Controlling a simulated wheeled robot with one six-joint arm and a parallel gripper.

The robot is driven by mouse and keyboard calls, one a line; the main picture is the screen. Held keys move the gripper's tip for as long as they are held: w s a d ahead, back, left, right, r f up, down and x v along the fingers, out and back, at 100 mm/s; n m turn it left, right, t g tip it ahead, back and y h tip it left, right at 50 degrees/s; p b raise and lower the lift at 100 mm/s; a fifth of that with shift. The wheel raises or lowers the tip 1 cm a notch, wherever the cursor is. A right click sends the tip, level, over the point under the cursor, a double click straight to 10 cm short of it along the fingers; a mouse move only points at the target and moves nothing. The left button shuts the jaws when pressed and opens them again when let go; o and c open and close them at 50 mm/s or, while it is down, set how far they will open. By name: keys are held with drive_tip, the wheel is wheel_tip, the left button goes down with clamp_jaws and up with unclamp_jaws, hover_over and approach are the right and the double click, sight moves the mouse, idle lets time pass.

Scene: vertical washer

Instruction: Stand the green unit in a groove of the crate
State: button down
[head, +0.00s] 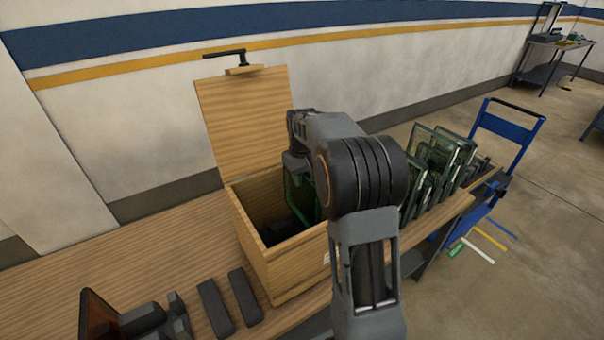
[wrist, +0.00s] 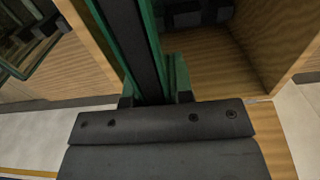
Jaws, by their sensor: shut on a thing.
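The green unit (head: 299,196), a green-edged pane, stands upright, partly inside an open wooden box (head: 290,262). In the wrist view the green unit (wrist: 134,45) shows edge-on with a dark middle band. My gripper (wrist: 155,97) is shut on its edge; in the head view my arm largely hides the gripper. The crate (head: 488,179) appears to be the wooden-sided holder at the right, filled with several upright green-edged panes (head: 437,158). Its grooves are hidden by the panes and my arm.
The box's lid (head: 243,115) stands raised at the back, with a black handle (head: 224,54). A blue cart (head: 502,135) stands at the right. The bench's left part (head: 130,245) is clear.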

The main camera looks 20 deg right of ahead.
sight(302, 209)
drive_tip(key=shift+f+b, duration=4.75)
drive_tip(key=shift+f, duration=1.85)
drive_tip(key=c, duration=0.9)
unclamp_jaws()
drive_tip(key=shift+f, duration=0.1)
wheel_tip(302, 209, up, 14)
drive_tip(key=shift+f, duration=0.1)
